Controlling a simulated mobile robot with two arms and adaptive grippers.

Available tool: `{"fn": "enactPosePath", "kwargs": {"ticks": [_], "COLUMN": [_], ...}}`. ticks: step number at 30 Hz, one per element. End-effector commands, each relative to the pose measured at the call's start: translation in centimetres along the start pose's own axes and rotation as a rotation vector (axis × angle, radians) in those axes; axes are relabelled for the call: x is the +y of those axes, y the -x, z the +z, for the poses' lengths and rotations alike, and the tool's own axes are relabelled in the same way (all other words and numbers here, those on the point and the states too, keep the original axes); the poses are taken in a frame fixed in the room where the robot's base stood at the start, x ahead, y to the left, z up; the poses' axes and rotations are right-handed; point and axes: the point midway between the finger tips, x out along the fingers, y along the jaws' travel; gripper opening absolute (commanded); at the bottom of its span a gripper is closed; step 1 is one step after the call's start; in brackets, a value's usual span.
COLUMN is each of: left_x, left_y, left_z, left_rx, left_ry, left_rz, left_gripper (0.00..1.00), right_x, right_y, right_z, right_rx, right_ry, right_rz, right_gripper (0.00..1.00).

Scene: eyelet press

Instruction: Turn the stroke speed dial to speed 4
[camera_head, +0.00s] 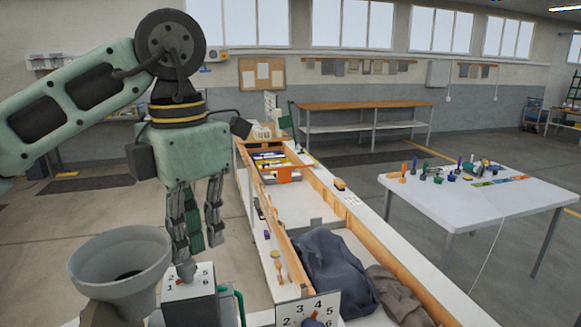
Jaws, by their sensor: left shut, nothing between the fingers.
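A white dial plate (291,308) with numbers shows at the bottom edge, cut off by the frame. Its blue and orange-red knob (313,322) is only partly in view, so I cannot tell where it points. I cannot read which of the two is the stroke speed dial. My left gripper (197,245) points down, shut and empty, just above the second plate. Contact with the grey knob cannot be told. My right gripper is out of view.
A grey funnel (120,270) stands left of the second plate. A long wooden-edged bench (330,205) runs away from me, with dark cloth (335,270) in it. A white table (480,207) with small tools stands at the right. Open floor lies between them.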

Motion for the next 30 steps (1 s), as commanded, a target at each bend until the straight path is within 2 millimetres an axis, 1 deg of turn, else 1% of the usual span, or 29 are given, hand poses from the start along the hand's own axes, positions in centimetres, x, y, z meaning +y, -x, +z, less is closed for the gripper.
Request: {"fn": "enactPosePath", "kwargs": {"ticks": [1, 12, 30], "left_x": [0.04, 0.08, -0.21], "left_y": [-0.56, -0.79, -0.55], "left_z": [-0.11, -0.22, -0.89], "left_rx": [0.014, 0.020, 0.016], "left_ry": [-0.001, 0.000, 0.001], "left_rz": [-0.001, -0.001, 0.000], "left_gripper": [0.00, 0.00, 0.00], "right_x": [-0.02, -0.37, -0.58], "right_y": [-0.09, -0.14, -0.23], "right_z": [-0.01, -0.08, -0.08], "right_rx": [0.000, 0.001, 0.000], "right_ry": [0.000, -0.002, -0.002], "right_rz": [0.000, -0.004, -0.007], "right_gripper": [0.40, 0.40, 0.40]}}
